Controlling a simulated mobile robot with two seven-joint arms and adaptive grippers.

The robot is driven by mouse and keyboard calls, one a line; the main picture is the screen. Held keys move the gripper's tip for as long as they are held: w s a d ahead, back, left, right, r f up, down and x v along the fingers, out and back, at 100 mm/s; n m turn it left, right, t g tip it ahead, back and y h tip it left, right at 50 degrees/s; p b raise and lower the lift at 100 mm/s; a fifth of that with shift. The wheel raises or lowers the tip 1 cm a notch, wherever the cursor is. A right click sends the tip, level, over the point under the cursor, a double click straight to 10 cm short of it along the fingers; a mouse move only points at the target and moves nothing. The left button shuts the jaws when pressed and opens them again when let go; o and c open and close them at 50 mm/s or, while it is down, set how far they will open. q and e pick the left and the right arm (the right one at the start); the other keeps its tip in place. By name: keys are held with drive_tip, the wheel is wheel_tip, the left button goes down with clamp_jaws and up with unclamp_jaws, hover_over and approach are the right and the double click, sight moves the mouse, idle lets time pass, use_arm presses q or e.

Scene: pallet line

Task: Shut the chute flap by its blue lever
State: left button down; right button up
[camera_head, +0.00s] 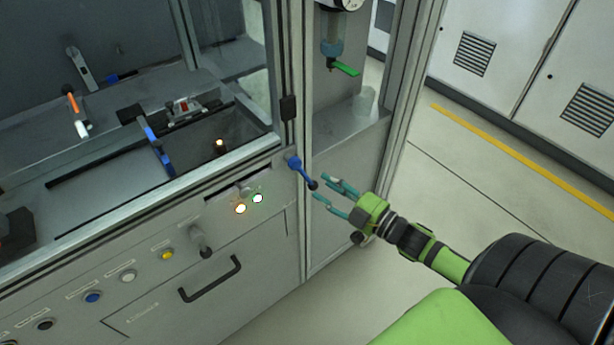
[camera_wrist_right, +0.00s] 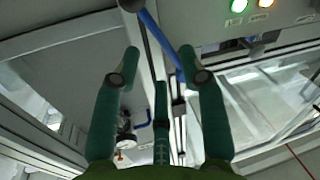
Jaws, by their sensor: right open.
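The blue lever (camera_head: 300,169) sits on the front of the machine by the corner post and slants down to the right to a black knob. In the right wrist view the blue lever (camera_wrist_right: 158,38) runs from the black knob at the top edge down between my fingertips. My right gripper (camera_head: 325,189) is open and empty, its teal fingers pointing left, just right of the knob. In the right wrist view my right gripper (camera_wrist_right: 160,56) shows its fingers spread; I cannot tell whether any touches the lever. I cannot clearly pick out the chute flap. My left gripper is out of view.
Two lit buttons (camera_head: 249,203) and a black drawer handle (camera_head: 211,279) are on the front panel left of the lever. A metal corner post (camera_head: 293,100) rises beside the lever. A green valve handle (camera_head: 345,68) hangs above. Floor (camera_head: 440,170) is clear to the right.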

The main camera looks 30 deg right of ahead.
drive_tip(key=x, duration=0.5)
drive_tip(key=shift+w+a, duration=0.1)
drive_tip(key=shift+w, duration=0.2)
clamp_jaws()
